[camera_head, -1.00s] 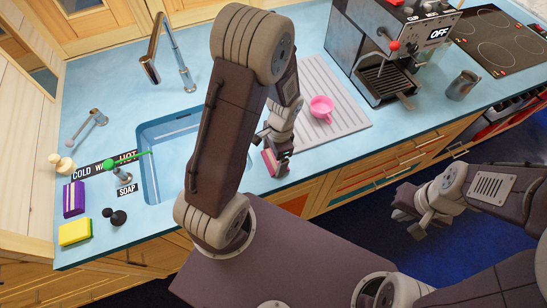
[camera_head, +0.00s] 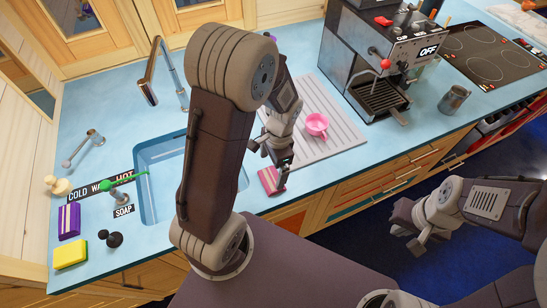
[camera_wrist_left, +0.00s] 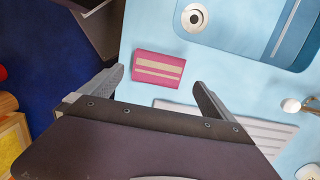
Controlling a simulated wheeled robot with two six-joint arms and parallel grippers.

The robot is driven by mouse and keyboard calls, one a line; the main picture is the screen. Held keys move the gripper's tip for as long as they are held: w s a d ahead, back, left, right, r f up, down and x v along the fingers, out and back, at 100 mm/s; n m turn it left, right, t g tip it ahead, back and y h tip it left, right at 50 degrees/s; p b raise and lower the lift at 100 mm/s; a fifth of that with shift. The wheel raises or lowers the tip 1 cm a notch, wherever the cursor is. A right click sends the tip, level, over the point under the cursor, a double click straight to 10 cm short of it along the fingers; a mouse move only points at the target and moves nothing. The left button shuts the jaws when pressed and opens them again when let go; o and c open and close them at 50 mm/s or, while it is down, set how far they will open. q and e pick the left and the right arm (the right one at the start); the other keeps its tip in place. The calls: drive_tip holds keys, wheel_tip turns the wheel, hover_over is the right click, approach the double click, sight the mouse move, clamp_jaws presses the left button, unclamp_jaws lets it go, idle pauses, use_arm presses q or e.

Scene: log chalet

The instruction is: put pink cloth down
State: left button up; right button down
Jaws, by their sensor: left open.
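The pink cloth (camera_head: 270,180) with pale stripes lies on the blue counter (camera_head: 210,211) near its front edge, right of the sink. It also shows in the left wrist view (camera_wrist_left: 158,69), flat on the counter. My left gripper (camera_head: 270,160) is open just above and behind the cloth. In the left wrist view its two fingers (camera_wrist_left: 155,85) are spread apart with nothing between them, and the cloth lies beyond, apart from both. My right gripper (camera_head: 412,236) hangs empty in front of the counter over the blue floor; its jaw opening is unclear.
The sink (camera_head: 150,200) is to the left, partly hidden by my arm. A purple cloth (camera_head: 68,221), a yellow sponge (camera_head: 71,254) and a coffee machine (camera_head: 365,60) also stand on the counter.

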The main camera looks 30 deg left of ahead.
sight(274, 177)
use_arm(q)
wheel_tip(274, 177, up, 6)
drive_tip(key=s+n, duration=0.1)
drive_tip(key=n, duration=0.1)
drive_tip(key=s+d+f+n+t, duration=0.1)
drive_tip(key=s+n, duration=0.1)
drive_tip(key=n, duration=0.1)
drive_tip(key=s+d+n+t+h, duration=0.1)
drive_tip(key=n, duration=0.2)
drive_tip(key=shift+s+f, duration=0.25)
drive_tip(key=shift+s, duration=0.15)
idle(0.7)
